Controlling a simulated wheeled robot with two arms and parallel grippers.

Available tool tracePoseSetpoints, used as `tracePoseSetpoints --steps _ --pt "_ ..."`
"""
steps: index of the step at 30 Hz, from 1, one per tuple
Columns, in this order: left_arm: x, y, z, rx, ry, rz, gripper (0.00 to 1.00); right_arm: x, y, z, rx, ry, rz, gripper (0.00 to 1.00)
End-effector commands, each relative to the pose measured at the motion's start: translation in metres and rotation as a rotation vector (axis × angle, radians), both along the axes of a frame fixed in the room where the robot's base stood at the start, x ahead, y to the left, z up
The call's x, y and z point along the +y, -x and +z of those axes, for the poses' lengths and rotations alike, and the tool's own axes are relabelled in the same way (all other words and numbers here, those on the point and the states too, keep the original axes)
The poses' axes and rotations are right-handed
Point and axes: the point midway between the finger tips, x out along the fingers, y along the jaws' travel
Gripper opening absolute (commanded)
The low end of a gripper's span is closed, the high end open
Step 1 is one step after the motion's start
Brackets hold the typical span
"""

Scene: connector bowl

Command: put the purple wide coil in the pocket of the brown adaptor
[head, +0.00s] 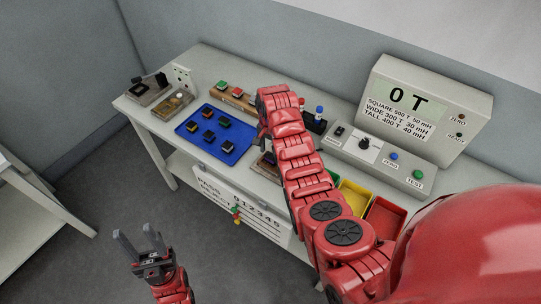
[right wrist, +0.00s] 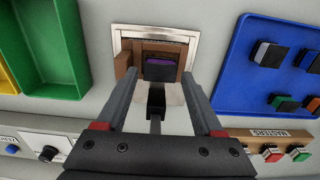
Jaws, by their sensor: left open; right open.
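In the right wrist view, the purple wide coil (right wrist: 166,61) shows its purple face inside the brown adaptor (right wrist: 124,65), which sits on a pale-framed plate. How deep the coil sits in the pocket I cannot tell. My right gripper (right wrist: 157,82) is open, one finger on each side of the coil, apart from it as far as I see. A dark piece lies between the fingers. In the head view the adaptor (head: 267,170) is partly hidden by my right arm, and so are the right fingertips. My left gripper (head: 138,240) is open and empty, low in front of the bench.
A blue tray (head: 187,127) with several dark coils lies left of the adaptor. Green, yellow (head: 355,198) and red (head: 385,216) bins lie to the right. The tester box (head: 425,105) reads 0 T. Small fixtures (head: 150,92) line the back left.

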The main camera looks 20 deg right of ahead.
Motion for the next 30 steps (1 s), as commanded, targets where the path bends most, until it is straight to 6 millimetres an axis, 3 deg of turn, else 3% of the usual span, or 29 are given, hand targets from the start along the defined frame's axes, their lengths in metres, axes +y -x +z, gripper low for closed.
tracePoseSetpoints --steps 5,6,12,30 --pt "0.000 0.000 -0.018 0.000 0.000 0.000 0.50 0.000 -0.002 0.037 -0.010 0.001 0.001 0.69" --pt "0.000 0.000 0.002 0.001 0.000 0.000 0.50 0.001 -0.001 0.058 -0.005 0.001 0.002 0.69" --pt "0.000 0.000 0.023 0.000 0.000 0.000 0.50 0.000 0.000 0.087 0.000 0.001 0.001 0.69" --pt "0.000 0.000 0.026 0.000 0.000 0.000 0.50 0.000 0.000 0.094 0.000 0.000 0.000 0.69"
